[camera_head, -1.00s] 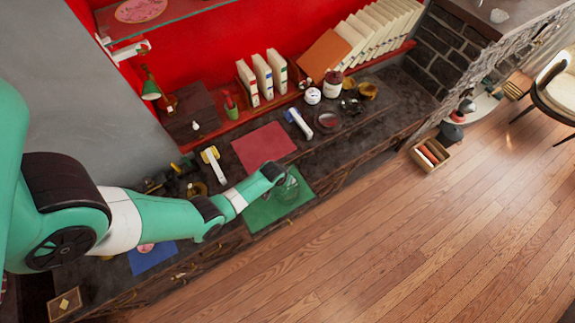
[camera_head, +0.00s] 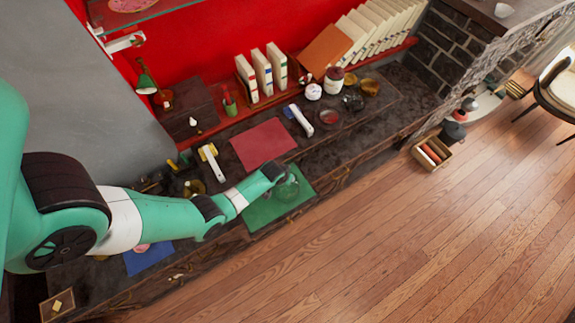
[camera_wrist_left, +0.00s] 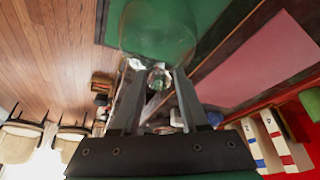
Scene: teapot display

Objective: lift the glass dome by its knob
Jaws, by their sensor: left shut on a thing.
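The clear glass dome (camera_head: 289,189) shows over the green mat (camera_head: 262,211) at the end of my left arm. My left gripper (camera_head: 277,172) is at the top of the dome. In the left wrist view the dome (camera_wrist_left: 158,30) appears beyond the fingertips, with green showing through it. My left gripper (camera_wrist_left: 158,73) is shut on the dome's glass knob (camera_wrist_left: 159,79), which sits between its two fingers. I cannot tell whether the dome's rim touches the mat. My right gripper is not in view.
A red mat (camera_head: 263,146) lies behind the green one, and a blue mat (camera_head: 149,258) lies front left. A white-handled tool (camera_head: 301,121), jars and upright books (camera_head: 262,72) stand at the back. The wooden floor (camera_head: 400,240) is open to the right.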

